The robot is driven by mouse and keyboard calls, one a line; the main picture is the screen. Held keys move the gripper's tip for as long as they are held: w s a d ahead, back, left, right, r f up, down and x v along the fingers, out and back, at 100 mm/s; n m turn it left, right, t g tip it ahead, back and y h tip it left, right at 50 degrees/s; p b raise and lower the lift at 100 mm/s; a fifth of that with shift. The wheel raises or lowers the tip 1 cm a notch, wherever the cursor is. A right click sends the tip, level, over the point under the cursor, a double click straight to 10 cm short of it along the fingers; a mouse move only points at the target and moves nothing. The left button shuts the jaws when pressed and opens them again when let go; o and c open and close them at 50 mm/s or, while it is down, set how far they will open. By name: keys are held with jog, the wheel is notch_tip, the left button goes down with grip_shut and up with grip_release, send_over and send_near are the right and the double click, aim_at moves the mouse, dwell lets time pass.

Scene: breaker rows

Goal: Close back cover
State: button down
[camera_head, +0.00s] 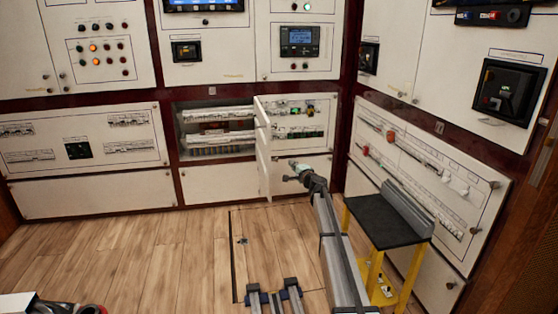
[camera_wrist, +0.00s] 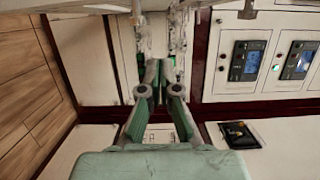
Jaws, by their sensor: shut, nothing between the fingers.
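The back cover (camera_head: 263,150) is a white panel in the lower back wall, standing swung out from its compartment. The open compartment (camera_head: 215,143) beside it shows rows of breakers and wiring. My gripper (camera_head: 296,169) is in front of the lower part of this panel area, to the right of the cover's upright edge. Whether it touches the cover cannot be told. In the wrist view my gripper (camera_wrist: 164,78) is shut and empty, with its green-grey fingers pointing at pale panel parts. The fingertips are partly lost against these parts.
A black-topped stool with yellow legs (camera_head: 388,219) stands right of my arm. A closed breaker panel (camera_head: 85,155) is at left, and another panel (camera_head: 425,165) lines the right wall. The wooden floor (camera_head: 140,250) at left is mostly clear.

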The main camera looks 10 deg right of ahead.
jog(key=w+a+b, duration=0.1)
jog(key=w+a, duration=0.6)
jog(key=w, duration=0.2)
jog(key=shift+b, duration=0.35)
jog(key=shift+f, duration=0.1)
